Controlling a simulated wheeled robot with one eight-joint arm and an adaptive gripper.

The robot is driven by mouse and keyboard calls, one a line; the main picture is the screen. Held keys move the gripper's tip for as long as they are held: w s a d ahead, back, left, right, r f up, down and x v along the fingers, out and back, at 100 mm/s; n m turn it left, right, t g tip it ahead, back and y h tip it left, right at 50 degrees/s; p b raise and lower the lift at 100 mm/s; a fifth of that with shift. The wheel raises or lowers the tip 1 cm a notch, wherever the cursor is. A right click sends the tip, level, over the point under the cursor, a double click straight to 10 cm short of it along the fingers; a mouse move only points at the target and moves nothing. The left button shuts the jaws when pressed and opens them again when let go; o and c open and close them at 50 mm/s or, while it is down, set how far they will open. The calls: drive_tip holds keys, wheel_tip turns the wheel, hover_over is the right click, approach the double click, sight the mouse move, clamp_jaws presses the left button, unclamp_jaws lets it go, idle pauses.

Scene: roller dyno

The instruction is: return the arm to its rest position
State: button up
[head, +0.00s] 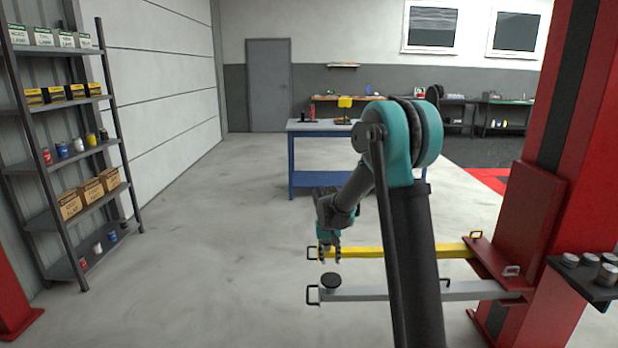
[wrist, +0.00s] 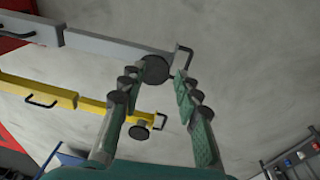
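My gripper (head: 329,252) hangs at the end of my teal and grey arm, pointing down in the head view. It is in front of my body, near the ends of the lift arms. In the wrist view my gripper (wrist: 160,85) has its two fingers spread apart, with nothing between the pads. A round black lift pad (wrist: 155,69) shows beyond the fingertips. No held object is visible.
A yellow lift arm (head: 390,251) and a grey lift arm (head: 375,294) reach out from the red lift post (head: 535,210). A blue workbench (head: 308,180) stands behind. A shelf rack (head: 70,150) stands at left. The left-centre floor is clear.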

drive_tip(key=s+d+r+t, duration=0.1)
drive_tip(key=s+d+r, duration=0.25)
drive_tip(key=s, duration=0.45)
drive_tip(key=s+d+r+t, duration=0.1)
drive_tip(key=s+d+r, duration=0.1)
drive_tip(key=s+d, duration=0.45)
drive_tip(key=s+d+f, duration=0.1)
drive_tip(key=s, duration=0.7)
drive_tip(key=s+f+t+y, duration=0.1)
drive_tip(key=s+f, duration=0.1)
drive_tip(key=s, duration=0.7)
drive_tip(key=shift+d+f, duration=0.25)
drive_tip(key=shift+d, duration=0.1)
